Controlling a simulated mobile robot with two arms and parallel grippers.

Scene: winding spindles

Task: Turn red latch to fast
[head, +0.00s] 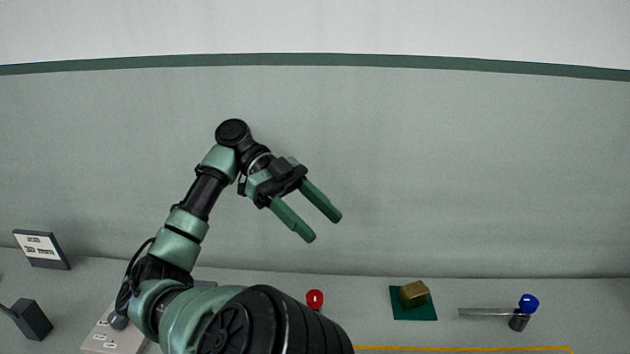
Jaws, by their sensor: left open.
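A red knob (315,299), which looks like the top of the red latch, shows just right of my left arm at the bottom of the head view. The rest of it is hidden behind my arm or lost at that edge, so its setting cannot be told. My left gripper (323,229) is open and empty, its two green fingers pointing down and right. It appears above the red knob in the picture, clear of it. My right gripper is not in view.
A brass block (414,294) sits on a green mat (412,314). A blue-knobbed lever (528,303) with a metal bar stands at the right. A sign (42,249), a dark block (32,319) and a pale panel (107,338) are at the left. A yellow line (470,348) runs in front.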

